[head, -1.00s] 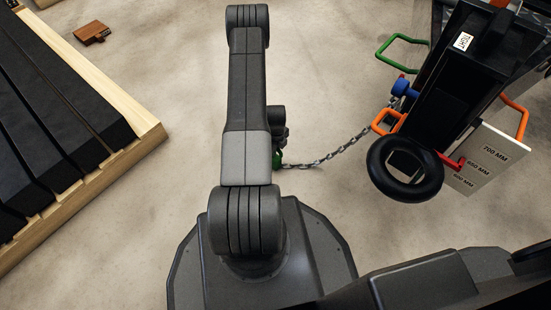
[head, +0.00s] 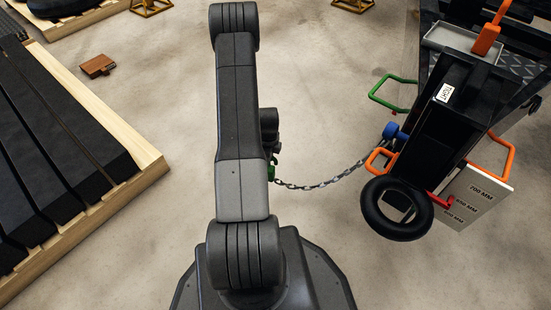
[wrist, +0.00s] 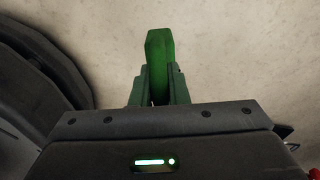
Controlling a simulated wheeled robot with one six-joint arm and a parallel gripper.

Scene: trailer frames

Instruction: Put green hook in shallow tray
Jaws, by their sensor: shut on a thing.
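The green hook (wrist: 160,52) stands upright between the two fingers of my gripper (wrist: 158,86) in the wrist view. My gripper is shut on it. In the head view only a small part of the green hook (head: 271,172) shows, beside my arm, which hides most of my gripper. A metal chain (head: 322,184) runs from the hook to the right, towards the trailer frame. The shallow tray (head: 446,39) is grey and sits on the trailer frame at the upper right, far from my gripper. An orange object (head: 488,38) stands at its right side.
The black trailer frame (head: 440,120) carries a blue knob (head: 391,131), green and orange handles, a black ring (head: 397,208) and a white measuring board (head: 476,196). A wooden pallet with black beams (head: 60,150) lies left. A brown block (head: 98,66) lies on otherwise open floor.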

